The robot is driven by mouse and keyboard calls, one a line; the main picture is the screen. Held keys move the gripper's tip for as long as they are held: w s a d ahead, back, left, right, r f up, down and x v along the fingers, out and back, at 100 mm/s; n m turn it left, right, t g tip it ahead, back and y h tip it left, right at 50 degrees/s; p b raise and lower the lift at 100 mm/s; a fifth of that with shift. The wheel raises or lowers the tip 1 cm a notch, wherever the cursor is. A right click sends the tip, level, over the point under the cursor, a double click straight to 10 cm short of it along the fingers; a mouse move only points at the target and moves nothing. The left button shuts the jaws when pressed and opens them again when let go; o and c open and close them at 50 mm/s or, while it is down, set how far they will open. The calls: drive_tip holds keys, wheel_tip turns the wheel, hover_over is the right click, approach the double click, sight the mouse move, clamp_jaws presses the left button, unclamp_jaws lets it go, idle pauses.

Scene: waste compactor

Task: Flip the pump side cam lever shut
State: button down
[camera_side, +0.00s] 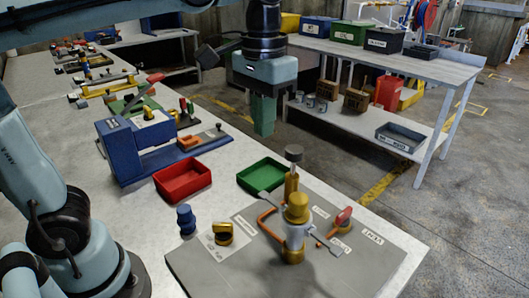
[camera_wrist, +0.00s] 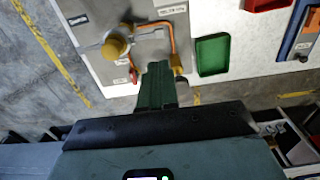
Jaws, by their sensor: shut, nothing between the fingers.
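The pump fitting (camera_side: 295,228), with a gold cap and a pale body, stands upright on a grey plate (camera_side: 215,275). The gold cap also shows in the wrist view (camera_wrist: 115,46). A grey lever arm with a flat end (camera_side: 337,250) sticks out to its right, and another flat grey tab (camera_side: 229,205) sticks out at the left. I cannot tell which is the pump side cam lever. My gripper (camera_side: 264,132) is shut and empty, pointing down, above and behind the plate and apart from the fitting. Its fingers (camera_wrist: 158,66) hide part of the wrist view.
An orange pipe (camera_side: 268,226), a red-handled valve (camera_side: 341,216) and a grey-topped gold post (camera_side: 292,180) stand close around the fitting. Green (camera_side: 264,175) and red (camera_side: 183,179) trays lie behind the plate. A blue fixture (camera_side: 140,160) stands further left.

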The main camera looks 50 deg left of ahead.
sight(262, 192)
wheel_tip(262, 192, down, 13)
idle(0.6)
drive_tip(key=shift+a+f+h, duration=0.15)
drive_tip(key=shift+f+h, duration=0.1)
drive_tip(key=shift+h, duration=0.25)
drive_tip(key=shift+a+f+h, duration=0.3)
drive_tip(key=shift+f+h, duration=0.3)
drive_tip(key=shift+h, duration=0.5)
wheel_tip(262, 192, down, 3)
drive_tip(key=shift+r+h, duration=0.2)
drive_tip(key=shift+h, duration=0.5)
drive_tip(key=shift+f+h, duration=0.35)
drive_tip(key=shift+h, duration=0.15)
drive_tip(key=shift+x, duration=1.65)
drive_tip(key=shift+r, duration=0.15)
